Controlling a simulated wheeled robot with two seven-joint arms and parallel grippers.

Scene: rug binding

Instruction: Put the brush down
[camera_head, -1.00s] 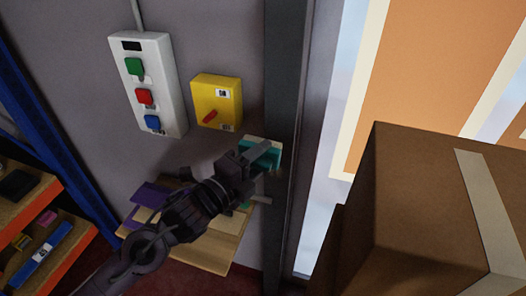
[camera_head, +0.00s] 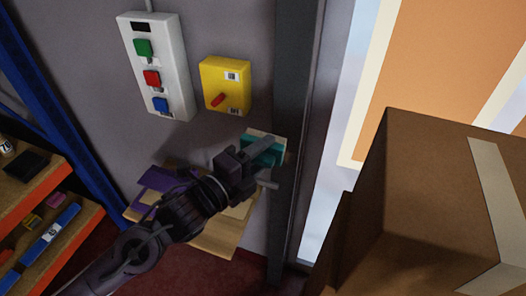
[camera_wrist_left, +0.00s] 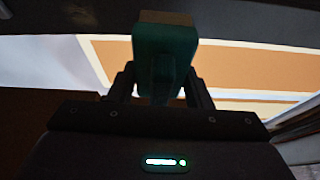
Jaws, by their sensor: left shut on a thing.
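The brush (camera_head: 264,150) is a teal block with a pale beige strip along its top edge. My left gripper (camera_head: 265,166) is shut on it. The brush is held up in front of the dark post, above the right end of a small wooden shelf (camera_head: 212,243), and looks clear of it. In the left wrist view the brush (camera_wrist_left: 165,48) stands between the two fingers, its beige end pointing away. My gripper hides part of the brush and of the shelf. My right gripper is not in view.
A purple item (camera_head: 157,183) lies on the shelf's left side. A white button panel (camera_head: 163,100) and a yellow switch box (camera_head: 226,86) are on the wall above. A dark post (camera_head: 291,205) stands close right. A large cardboard box (camera_head: 430,190) fills the right side.

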